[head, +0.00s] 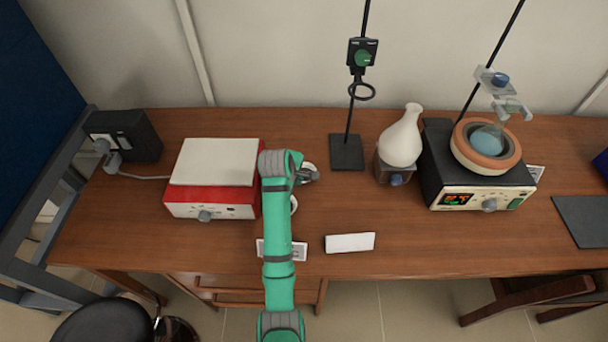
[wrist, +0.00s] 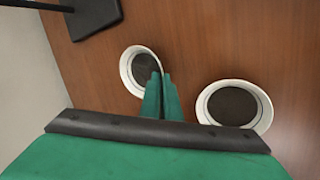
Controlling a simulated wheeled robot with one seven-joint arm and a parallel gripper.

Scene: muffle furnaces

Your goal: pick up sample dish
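Two round white dishes with dark insides show in the wrist view. The left dish (wrist: 128,70) is near the black stand base, and the right dish (wrist: 267,108) stands apart from it. My gripper (wrist: 161,80) has its green fingers close together at the right rim of the left dish, one inside the rim and one outside, pinching the wall. In the head view my arm partly hides both dishes, the far one (head: 309,166) and the near one (head: 294,205). I cannot tell whether the held dish touches the table.
A red and white hotplate (head: 215,178) stands left of my arm. A black stand (head: 346,152) is behind to the right, with a white flask (head: 401,138) and a heater with display (head: 475,190) beyond it.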

